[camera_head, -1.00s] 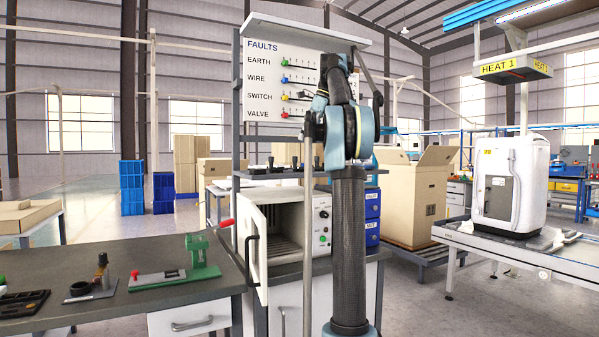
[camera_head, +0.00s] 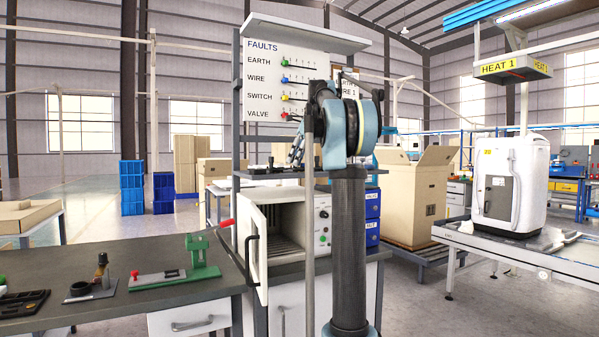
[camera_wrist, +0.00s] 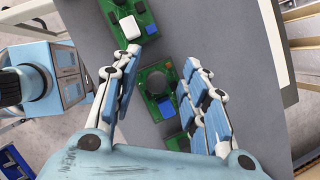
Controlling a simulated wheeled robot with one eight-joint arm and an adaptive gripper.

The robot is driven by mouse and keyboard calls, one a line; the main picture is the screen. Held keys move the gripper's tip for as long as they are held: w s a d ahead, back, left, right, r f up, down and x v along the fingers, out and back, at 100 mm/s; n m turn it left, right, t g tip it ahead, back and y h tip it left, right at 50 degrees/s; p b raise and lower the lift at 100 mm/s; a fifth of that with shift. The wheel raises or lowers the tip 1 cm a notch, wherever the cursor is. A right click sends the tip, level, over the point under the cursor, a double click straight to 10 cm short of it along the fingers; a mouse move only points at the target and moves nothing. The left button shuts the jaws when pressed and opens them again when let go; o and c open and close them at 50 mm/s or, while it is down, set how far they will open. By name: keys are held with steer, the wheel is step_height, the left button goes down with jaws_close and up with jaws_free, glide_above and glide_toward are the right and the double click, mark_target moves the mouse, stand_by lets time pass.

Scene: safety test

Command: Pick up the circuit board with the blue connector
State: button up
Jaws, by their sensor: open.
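In the wrist view, a green circuit board (camera_wrist: 154,72) with a dark round part and a blue block (camera_wrist: 167,107), which looks like a connector, lies on a grey surface. My gripper (camera_wrist: 160,63) is open above it, one finger on each side, and holds nothing. The right finger hides part of the board's right side. A second green board (camera_wrist: 112,22) lies beyond, with a white block and a smaller blue block. A third green board (camera_wrist: 179,142) is mostly hidden by the right finger. In the head view I cannot make out the boards.
The grey surface ends at a pale edge (camera_wrist: 268,40) on the right. In the head view, a shelf rack (camera_head: 240,180), an open test oven (camera_head: 285,215) and a workbench (camera_head: 110,310) stand close to my arm.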

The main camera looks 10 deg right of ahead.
steer(key=shift+f, duration=0.1)
jaws_close()
stand_by(0.3)
